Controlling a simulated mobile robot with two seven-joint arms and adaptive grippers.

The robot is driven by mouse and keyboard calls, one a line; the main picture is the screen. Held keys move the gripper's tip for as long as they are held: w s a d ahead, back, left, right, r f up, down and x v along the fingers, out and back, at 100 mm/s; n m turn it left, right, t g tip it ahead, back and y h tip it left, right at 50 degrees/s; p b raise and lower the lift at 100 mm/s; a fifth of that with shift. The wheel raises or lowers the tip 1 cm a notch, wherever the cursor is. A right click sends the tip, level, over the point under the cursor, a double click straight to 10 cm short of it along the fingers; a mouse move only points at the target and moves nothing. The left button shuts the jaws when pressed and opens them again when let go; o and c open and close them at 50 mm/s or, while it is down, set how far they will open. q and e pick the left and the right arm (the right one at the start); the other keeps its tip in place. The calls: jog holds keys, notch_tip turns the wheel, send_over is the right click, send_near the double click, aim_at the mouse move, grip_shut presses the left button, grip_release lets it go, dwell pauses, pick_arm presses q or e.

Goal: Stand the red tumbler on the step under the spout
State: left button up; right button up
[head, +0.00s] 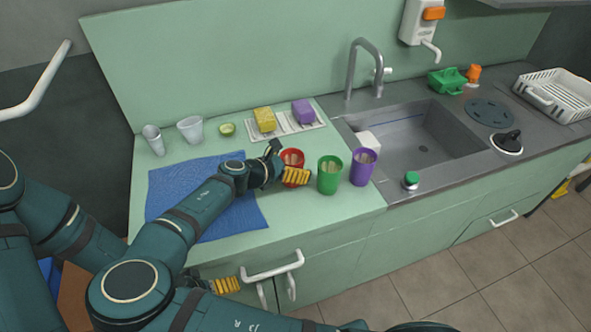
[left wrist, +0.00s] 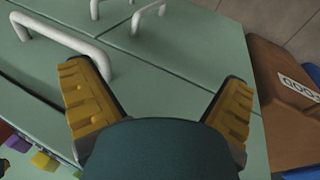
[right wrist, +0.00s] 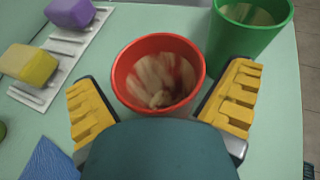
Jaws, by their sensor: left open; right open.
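The red tumbler (head: 292,157) stands upright on the green counter, with pale pieces inside. My right gripper (head: 287,164) is open, with one finger on each side of it. In the right wrist view the red tumbler (right wrist: 158,75) lies between the yellow finger pads, and contact cannot be told. My left gripper (head: 222,285) is open and empty, low before the cabinet front; its spread fingers show in the left wrist view (left wrist: 157,80). A wall dispenser with a white spout (head: 432,50) hangs at the back. A pale block (head: 368,141) sits at the sink's left end.
A green tumbler (head: 329,175) and a purple tumbler (head: 363,166) stand close to the right. The sink (head: 425,145) lies beyond them. A blue cloth (head: 165,190) covers the counter's left. Yellow and purple sponges (head: 264,120) lie behind on a white rack. A tap (head: 352,70) rises behind.

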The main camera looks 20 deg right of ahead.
jog(key=shift+a, duration=0.1)
jog(key=c, duration=1.2)
jog(key=shift+r, duration=0.1)
